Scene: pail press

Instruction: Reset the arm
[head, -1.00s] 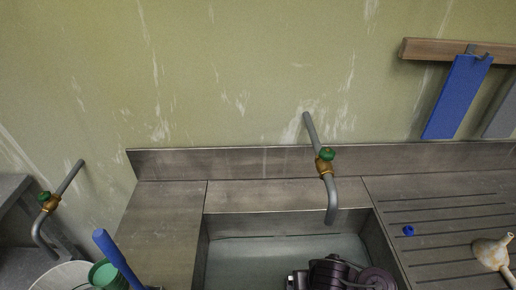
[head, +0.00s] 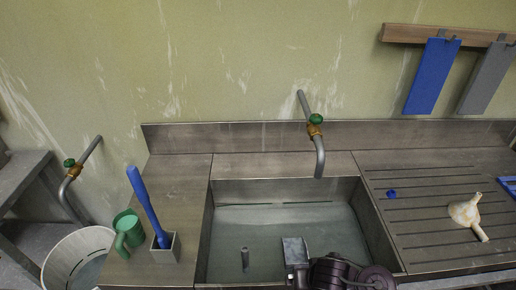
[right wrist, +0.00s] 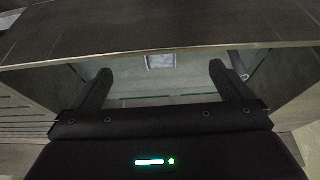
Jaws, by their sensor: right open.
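My right gripper (right wrist: 160,68) shows in the right wrist view, open, with its two black fingers apart and nothing between them. It is over the steel sink (right wrist: 285,85). In the head view, part of my dark right arm (head: 345,272) is at the bottom edge, over the front of the sink (head: 207,225); the fingers cannot be made out there. My left gripper is in neither view.
A short grey cylinder (head: 245,259) stands in the sink, below a tap (head: 319,155). On the left are a green mug (head: 128,228), a blue-handled tool (head: 146,200) in a square holder (head: 166,248), and a pail (head: 72,252). A funnel-like piece (head: 466,213) lies on the drainboard.

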